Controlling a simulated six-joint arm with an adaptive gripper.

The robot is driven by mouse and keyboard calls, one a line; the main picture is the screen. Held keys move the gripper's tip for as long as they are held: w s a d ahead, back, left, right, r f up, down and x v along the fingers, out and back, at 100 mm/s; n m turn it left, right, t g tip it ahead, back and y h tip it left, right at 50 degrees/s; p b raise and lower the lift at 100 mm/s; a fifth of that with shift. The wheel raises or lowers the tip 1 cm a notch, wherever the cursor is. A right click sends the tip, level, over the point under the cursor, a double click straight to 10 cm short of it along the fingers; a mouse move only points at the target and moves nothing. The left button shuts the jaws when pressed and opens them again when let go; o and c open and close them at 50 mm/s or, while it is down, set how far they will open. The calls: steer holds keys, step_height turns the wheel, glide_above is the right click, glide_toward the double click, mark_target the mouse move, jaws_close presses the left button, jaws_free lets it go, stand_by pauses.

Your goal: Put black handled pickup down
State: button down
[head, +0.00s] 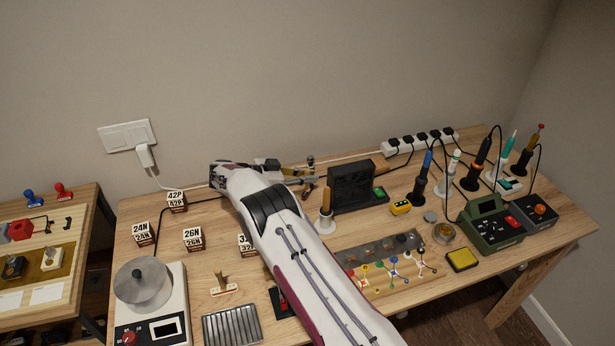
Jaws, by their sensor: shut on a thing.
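My gripper (301,175) reaches over the back of the wooden workbench, near the wall, left of the black fan-like box. It is shut on a small dark-topped thing (310,162) at its tips, which appears to be the black handled pickup. The pickup is small and partly hidden by the jaws, so its shape and its height above the bench are unclear. A white pickup with a tan handle (222,287) lies on the bench at the front left.
Labelled blocks (193,239) stand left of my arm. The black fan-like box (352,188) and a tan-handled tool on a white base (326,215) stand close to its right. Soldering tools (478,165) fill the right side. My arm hides the bench middle.

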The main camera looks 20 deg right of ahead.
steer(key=shift+f, duration=0.1)
steer(key=c, duration=2.1)
jaws_free()
steer(key=shift+a+r, duration=0.1)
steer(key=shift+r, duration=0.1)
steer(key=v, duration=1.1)
steer(key=shift+a, duration=0.35)
steer(key=shift+s+r, duration=0.1)
steer(key=shift+r, duration=0.05)
